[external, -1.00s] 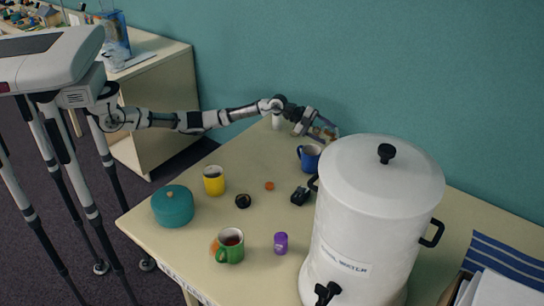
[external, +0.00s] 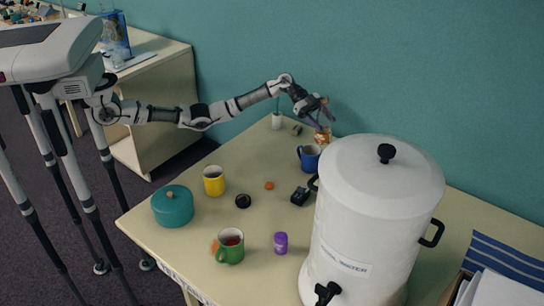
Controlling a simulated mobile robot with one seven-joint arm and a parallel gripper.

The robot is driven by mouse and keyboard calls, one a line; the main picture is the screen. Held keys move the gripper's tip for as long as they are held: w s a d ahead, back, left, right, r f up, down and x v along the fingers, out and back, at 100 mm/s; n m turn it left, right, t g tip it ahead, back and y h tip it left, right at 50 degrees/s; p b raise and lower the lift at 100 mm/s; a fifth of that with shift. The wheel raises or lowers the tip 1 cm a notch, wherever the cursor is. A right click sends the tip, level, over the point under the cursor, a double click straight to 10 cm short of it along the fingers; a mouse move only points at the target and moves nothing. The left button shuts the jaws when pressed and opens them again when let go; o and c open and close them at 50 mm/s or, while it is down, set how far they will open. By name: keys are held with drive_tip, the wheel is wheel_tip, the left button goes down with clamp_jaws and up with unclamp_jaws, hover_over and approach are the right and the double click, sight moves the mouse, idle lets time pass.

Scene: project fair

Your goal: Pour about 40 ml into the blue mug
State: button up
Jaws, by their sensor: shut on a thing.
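The blue mug (external: 309,158) stands upright on the table, just left of the big white urn. My gripper (external: 323,117) is above and behind it, pointing steeply down, shut on a small orange-brown vessel (external: 322,136). The vessel is behind the mug's rim and slightly to its right in the picture. Its exact tilt, its contents and any stream are too small to tell. The inside of the blue mug is too dark to judge its level.
The white urn (external: 365,220) stands close on the right. The table's left middle has free room.

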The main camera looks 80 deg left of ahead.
drive_tip(key=shift+r+n, duration=0.3)
drive_tip(key=shift+r, duration=0.95)
idle(1.8)
